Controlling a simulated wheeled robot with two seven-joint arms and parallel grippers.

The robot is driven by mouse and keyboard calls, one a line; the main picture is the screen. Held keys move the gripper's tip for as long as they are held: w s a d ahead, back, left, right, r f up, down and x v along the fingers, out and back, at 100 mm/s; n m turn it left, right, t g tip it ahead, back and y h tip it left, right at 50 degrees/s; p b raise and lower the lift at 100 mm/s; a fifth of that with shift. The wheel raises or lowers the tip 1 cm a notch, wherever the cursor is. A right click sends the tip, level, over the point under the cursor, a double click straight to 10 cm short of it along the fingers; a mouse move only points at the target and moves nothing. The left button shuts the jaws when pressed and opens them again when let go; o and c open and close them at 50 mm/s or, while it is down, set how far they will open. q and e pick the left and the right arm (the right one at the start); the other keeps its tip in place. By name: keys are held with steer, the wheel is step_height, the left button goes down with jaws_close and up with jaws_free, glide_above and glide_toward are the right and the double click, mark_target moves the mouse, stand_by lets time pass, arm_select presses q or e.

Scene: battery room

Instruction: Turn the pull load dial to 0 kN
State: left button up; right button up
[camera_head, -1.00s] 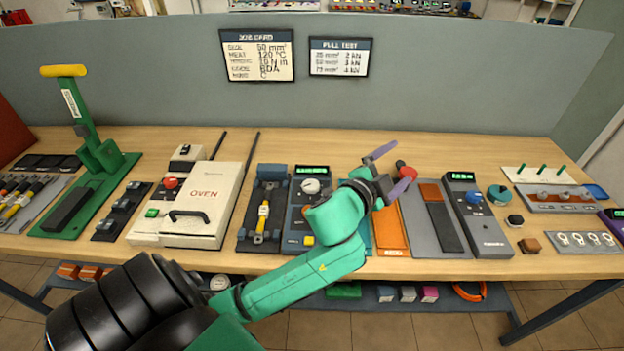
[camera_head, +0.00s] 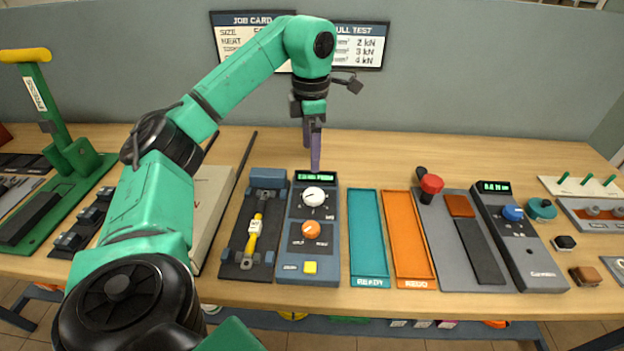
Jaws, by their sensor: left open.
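A blue-grey control box (camera_head: 294,263) stands on the bench, with a white dial (camera_head: 314,196) near its top under a green-lit display (camera_head: 316,177). The white dial has scale marks around it, too small to read. Below it are an orange knob (camera_head: 311,230) and a yellow button (camera_head: 310,267). Which knob bears the pull load label is unreadable. My left gripper (camera_head: 315,166) is open, pointing down just above and behind the display end of the box. Its purple fingers overlap edge-on in view. They appear apart from the white dial. My right gripper is out of view.
A black fixture (camera_head: 231,257) with a yellow-sleeved cable sits left of the box. A teal tray (camera_head: 382,276) and an orange tray (camera_head: 418,278) lie to its right. Farther right is a grey meter with a blue knob (camera_head: 513,212). My left arm covers part of the oven.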

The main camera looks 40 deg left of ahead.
arm_select(q)
steer(key=b, duration=0.4)
glide_above(312, 194)
step_height(312, 194, down, 8)
steer(key=shift+f, duration=0.15)
step_height(312, 194, down, 4)
steer(key=shift+r+p, duration=0.1)
steer(key=shift+p, duration=0.4)
steer(key=shift+f, duration=0.25)
steer(key=shift+c, duration=0.6)
steer(key=c, duration=1.2)
steer(key=shift+c, duration=0.2)
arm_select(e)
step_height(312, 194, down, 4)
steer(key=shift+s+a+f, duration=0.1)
